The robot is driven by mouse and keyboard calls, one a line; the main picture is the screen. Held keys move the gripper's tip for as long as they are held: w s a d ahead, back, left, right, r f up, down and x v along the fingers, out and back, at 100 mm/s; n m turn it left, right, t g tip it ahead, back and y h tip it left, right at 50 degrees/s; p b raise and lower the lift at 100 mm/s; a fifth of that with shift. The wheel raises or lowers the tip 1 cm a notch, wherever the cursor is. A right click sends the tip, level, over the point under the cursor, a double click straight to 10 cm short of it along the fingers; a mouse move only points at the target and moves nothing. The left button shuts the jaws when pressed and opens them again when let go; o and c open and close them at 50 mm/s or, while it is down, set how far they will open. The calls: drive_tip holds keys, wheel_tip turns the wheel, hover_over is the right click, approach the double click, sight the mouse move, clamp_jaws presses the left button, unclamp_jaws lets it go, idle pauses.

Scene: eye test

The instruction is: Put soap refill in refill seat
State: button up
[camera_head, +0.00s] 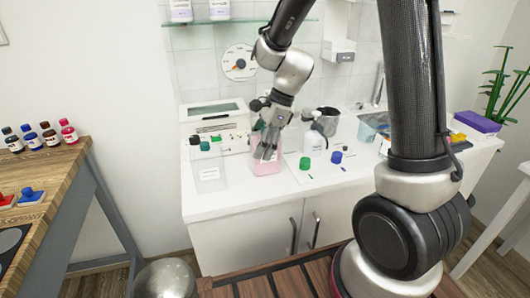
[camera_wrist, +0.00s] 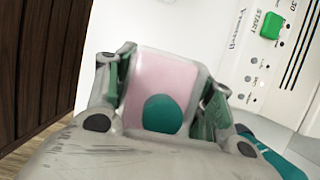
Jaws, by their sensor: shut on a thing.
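A pink translucent container (camera_head: 262,168), which looks like the soap refill, is at the white counter's middle. In the wrist view the pink container (camera_wrist: 165,75) sits between my finger pads, with a teal round part (camera_wrist: 162,113) towards me. My gripper (camera_head: 266,152) is shut on it from above; it also shows in the wrist view (camera_wrist: 165,95). I cannot tell whether the container touches the counter. I cannot make out for certain which thing is the refill seat; a white dispenser (camera_head: 339,50) hangs on the tiled wall.
A clear container (camera_head: 209,175) stands just left of the pink one. A white machine (camera_head: 222,132) with a green START button (camera_wrist: 270,25) is behind.

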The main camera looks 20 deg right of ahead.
wheel_tip(320, 180, up, 10)
drive_tip(key=shift+r, duration=0.1)
idle(0.4)
idle(0.5)
wheel_tip(320, 180, down, 10)
drive_tip(key=shift+r, duration=0.1)
idle(0.3)
drive_tip(key=shift+f, duration=0.2)
drive_tip(key=o, duration=1.1)
drive_tip(key=shift+c, duration=0.2)
drive_tip(key=shift+r, duration=0.1)
